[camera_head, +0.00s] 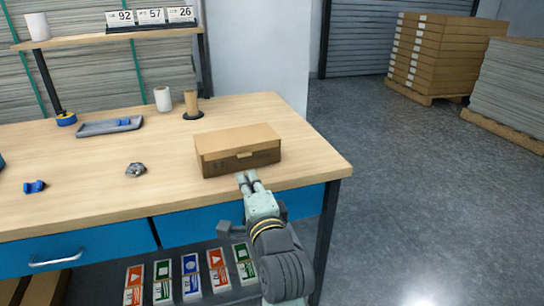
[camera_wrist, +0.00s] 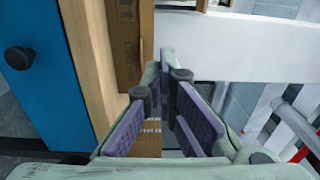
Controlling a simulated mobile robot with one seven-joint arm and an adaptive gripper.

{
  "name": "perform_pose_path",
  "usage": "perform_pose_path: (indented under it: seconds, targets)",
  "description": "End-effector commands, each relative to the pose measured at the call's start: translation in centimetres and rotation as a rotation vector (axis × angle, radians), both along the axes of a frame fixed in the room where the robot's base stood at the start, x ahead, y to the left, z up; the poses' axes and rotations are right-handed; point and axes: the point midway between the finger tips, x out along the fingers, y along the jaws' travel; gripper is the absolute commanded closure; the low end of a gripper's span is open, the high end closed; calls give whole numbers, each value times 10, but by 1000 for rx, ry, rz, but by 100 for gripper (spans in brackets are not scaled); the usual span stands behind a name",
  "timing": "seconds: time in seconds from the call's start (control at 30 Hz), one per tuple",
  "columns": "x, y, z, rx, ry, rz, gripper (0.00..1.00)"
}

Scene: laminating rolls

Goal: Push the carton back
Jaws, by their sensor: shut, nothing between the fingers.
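A brown cardboard carton (camera_head: 238,146) with a closed lid lies near the front edge of the wooden workbench (camera_head: 316,158), towards its right end. My gripper (camera_head: 246,177) is at the bench's front edge, with its fingertips just in front of the carton's front face. The fingers are closed together and hold nothing. In the wrist view, my gripper (camera_wrist: 165,58) points at the carton (camera_wrist: 128,40), whose printed face shows beyond the wooden edge. Whether the fingertips touch the carton, I cannot tell.
Behind the carton stand a brown roll on a dark base (camera_head: 192,104) and a white roll (camera_head: 163,99). A grey tray (camera_head: 108,128), a crumpled silvery lump (camera_head: 135,170) and a blue object (camera_head: 35,187) lie to the left. Bench space right of the carton is clear.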

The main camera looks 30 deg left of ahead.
Motion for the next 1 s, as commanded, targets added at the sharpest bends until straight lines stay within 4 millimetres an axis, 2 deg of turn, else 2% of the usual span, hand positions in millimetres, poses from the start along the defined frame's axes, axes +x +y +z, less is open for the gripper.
perform_pose_path:
  seconds: [0.1,0.27,0.7,1.0]
  targets:
    - [2,-2,-11,-1,43,-2,100]
    - [9,6,-13,1,52,-1,100]
    - [66,73,-9,-1,52,-2,100]
    - [91,101,-11,-1,51,-3,100]
